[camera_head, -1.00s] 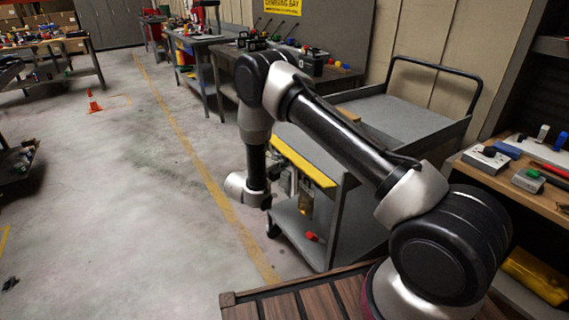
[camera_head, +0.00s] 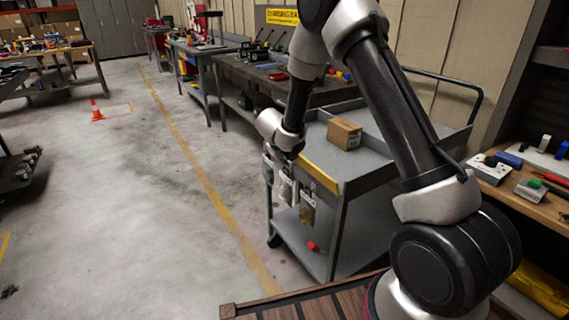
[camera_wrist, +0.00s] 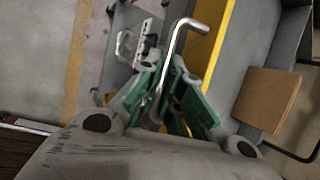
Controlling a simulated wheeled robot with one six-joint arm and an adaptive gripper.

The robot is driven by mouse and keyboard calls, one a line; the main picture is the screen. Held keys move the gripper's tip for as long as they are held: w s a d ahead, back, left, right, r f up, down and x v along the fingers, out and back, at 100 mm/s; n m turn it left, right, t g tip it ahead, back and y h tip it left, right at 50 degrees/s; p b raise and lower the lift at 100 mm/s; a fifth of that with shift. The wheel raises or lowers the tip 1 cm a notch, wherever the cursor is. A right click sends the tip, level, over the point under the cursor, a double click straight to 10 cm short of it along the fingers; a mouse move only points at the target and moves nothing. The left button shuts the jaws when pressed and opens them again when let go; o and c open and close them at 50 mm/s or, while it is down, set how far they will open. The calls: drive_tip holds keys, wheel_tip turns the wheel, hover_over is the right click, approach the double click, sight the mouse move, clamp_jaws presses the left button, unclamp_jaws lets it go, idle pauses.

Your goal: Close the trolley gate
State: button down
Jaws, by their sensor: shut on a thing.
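The grey trolley (camera_head: 342,235) stands beside me, with a yellow strip (camera_head: 319,178) along its near top edge. The strip also shows in the wrist view (camera_wrist: 216,42), running diagonally beside the grey tray. My gripper (camera_head: 283,188) is low at the trolley's near end, partly hidden by my wrist in the head view. In the wrist view its green-padded fingers (camera_wrist: 174,98) are closed around a bent metal rod (camera_wrist: 178,50). A pale latch-like fitting (camera_wrist: 140,42) sits near the rod. How the rod joins the gate is hidden.
A cardboard box (camera_head: 345,133) lies on the trolley's top tray. A red object (camera_head: 312,246) is on its lower shelf. A workbench (camera_head: 545,205) stands at the right.

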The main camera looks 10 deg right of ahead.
drive_tip(key=shift+w+d+r+m+g+y, duration=0.1)
drive_tip(key=shift+d+r+m+g+y, duration=0.15)
drive_tip(key=shift+y, duration=0.5)
drive_tip(key=shift+w+d+r+m+g+y, duration=0.15)
drive_tip(key=shift+d+r+g+y, duration=0.15)
drive_tip(key=shift+y, duration=0.45)
drive_tip(key=shift+s, duration=0.1)
drive_tip(key=c, duration=1.9)
unclamp_jaws()
drive_tip(key=shift+o, duration=0.2)
drive_tip(key=shift+r, duration=0.15)
drive_tip(key=v, duration=1.1)
drive_tip(key=shift+s+r, duration=0.15)
drive_tip(key=shift+r, duration=0.2)
